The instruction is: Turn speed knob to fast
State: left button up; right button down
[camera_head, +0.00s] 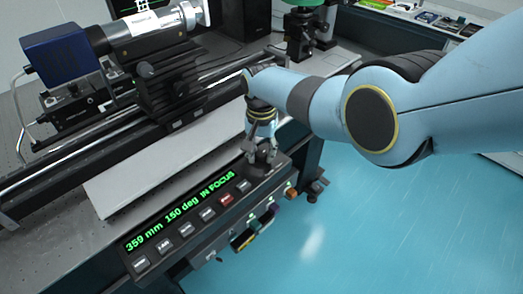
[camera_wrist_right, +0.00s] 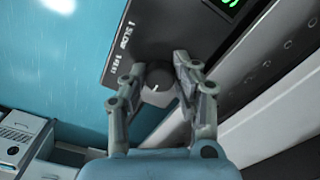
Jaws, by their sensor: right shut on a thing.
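The speed knob (camera_wrist_right: 157,77) is a dark round knob with a light pointer mark, on the end of the dark control panel (camera_wrist_right: 170,24). White lettering beside it includes "SLOW"; the other label is too blurred to read surely. My right gripper (camera_wrist_right: 160,68) has its two fingers on either side of the knob and is shut on it. In the head view, my right gripper (camera_head: 262,155) reaches down to the far right end of the panel and hides the knob there. My left gripper is not in view.
The panel's green display (camera_head: 177,211) reads "359 mm 150 deg IN FOCUS", with a row of buttons (camera_head: 207,214) below it, one red. A blue-and-silver camera (camera_head: 62,55) sits on a rail at the left. The blue floor (camera_head: 370,235) at right is clear.

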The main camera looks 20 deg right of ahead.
aim_at(261, 153)
jog(key=m, duration=0.5)
jog(key=shift+w, duration=0.1)
jog(key=shift+m, duration=0.3)
dwell(0.4)
jog(key=c, duration=1)
grip_release()
jog(key=shift+r, duration=0.15)
notch_tip(261, 153, up, 12)
jog(key=shift+f, duration=0.15)
